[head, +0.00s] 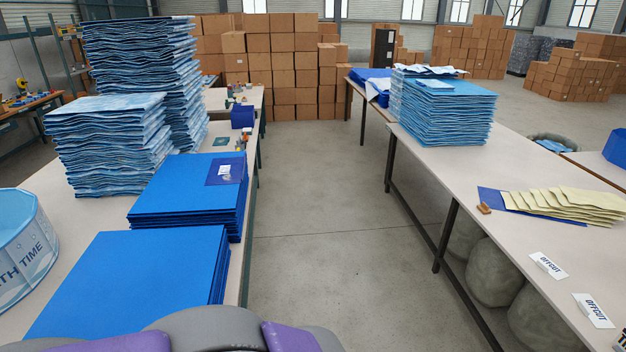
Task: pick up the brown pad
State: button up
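A small brown pad (484,208) lies on the right-hand table (455,165), near its left edge. It sits just left of a blue sheet (500,200) and a fanned stack of pale yellow sheets (565,205). It looks like a small block, but fine detail is too small to tell. My gripper is not in view. Grey and purple rounded parts at the bottom edge look like my own body.
A concrete aisle (320,215) runs clear between the tables. The left table holds blue sheet stacks (165,275) and tall light-blue stacks (110,140). Offcut signs (548,265) stand on the right table, with grey sacks (490,270) beneath. Cardboard boxes (285,60) fill the back.

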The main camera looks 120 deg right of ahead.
aim_at(483, 209)
jog(key=k+z, duration=0.35)
jog(key=k+l+z, duration=0.1)
jog(key=z, duration=0.2)
jog(key=k+l+z, duration=0.1)
jog(key=z, duration=3.8)
jog(key=i+z, duration=0.3)
jog(key=i+j+z, duration=0.1)
jog(key=i+z, duration=0.15)
jog(key=u, duration=5.15)
